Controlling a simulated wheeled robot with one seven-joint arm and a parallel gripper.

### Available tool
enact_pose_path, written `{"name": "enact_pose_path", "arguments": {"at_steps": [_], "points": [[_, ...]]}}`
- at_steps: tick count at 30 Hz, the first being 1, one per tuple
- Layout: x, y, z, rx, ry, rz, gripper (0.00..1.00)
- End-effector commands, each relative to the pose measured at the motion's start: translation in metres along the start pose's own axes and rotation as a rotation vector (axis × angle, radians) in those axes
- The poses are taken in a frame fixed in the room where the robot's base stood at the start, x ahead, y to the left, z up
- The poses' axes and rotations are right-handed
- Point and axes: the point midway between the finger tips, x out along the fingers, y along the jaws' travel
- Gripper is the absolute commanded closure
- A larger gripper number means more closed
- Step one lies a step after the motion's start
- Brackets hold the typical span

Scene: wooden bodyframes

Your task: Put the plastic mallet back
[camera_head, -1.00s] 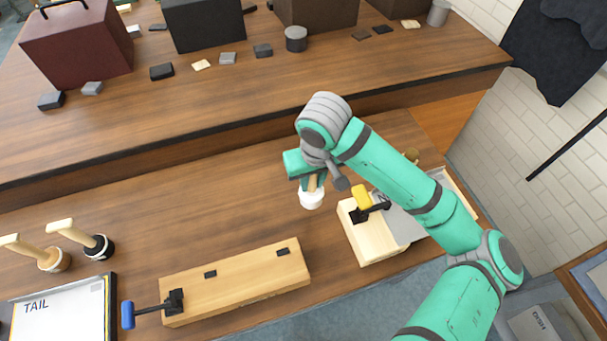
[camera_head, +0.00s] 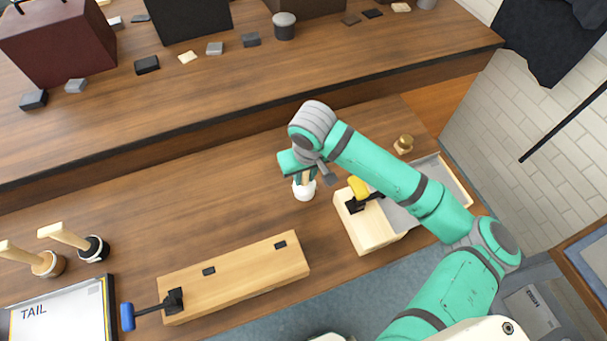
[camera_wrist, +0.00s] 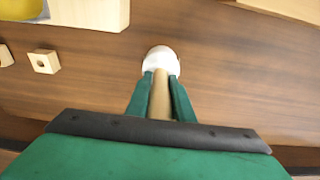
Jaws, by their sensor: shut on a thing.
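The plastic mallet has a white head (camera_head: 304,191) and a pale wooden handle. My gripper (camera_head: 305,177) is shut on the handle, with the head pointing down over the middle of the near bench. In the wrist view the green fingers (camera_wrist: 160,88) close on both sides of the handle (camera_wrist: 160,101), and the white head (camera_wrist: 161,60) shows beyond the fingertips. I cannot tell whether the head touches the bench. Two other mallets, one with a black head (camera_head: 95,248) and one with a brown head (camera_head: 48,263), stand at the left with handles tilted up-left.
A white tray marked TAIL (camera_head: 55,320) lies at the front left. A long wooden block with a blue-handled clamp (camera_head: 235,276) lies at the front middle. A wooden block with a yellow-handled clamp (camera_head: 367,230) is right of my gripper. The bench between mallets and gripper is clear.

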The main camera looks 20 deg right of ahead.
Motion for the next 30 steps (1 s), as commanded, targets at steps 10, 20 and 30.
{"name": "enact_pose_path", "arguments": {"at_steps": [10,20,30], "points": [[0.002,0.002,0.001,0.003,-0.001,0.0,0.61],[-0.02,-0.003,-0.002,-0.005,0.002,-0.001,0.61],[-0.088,-0.002,-0.001,-0.006,0.001,0.0,0.61]]}}
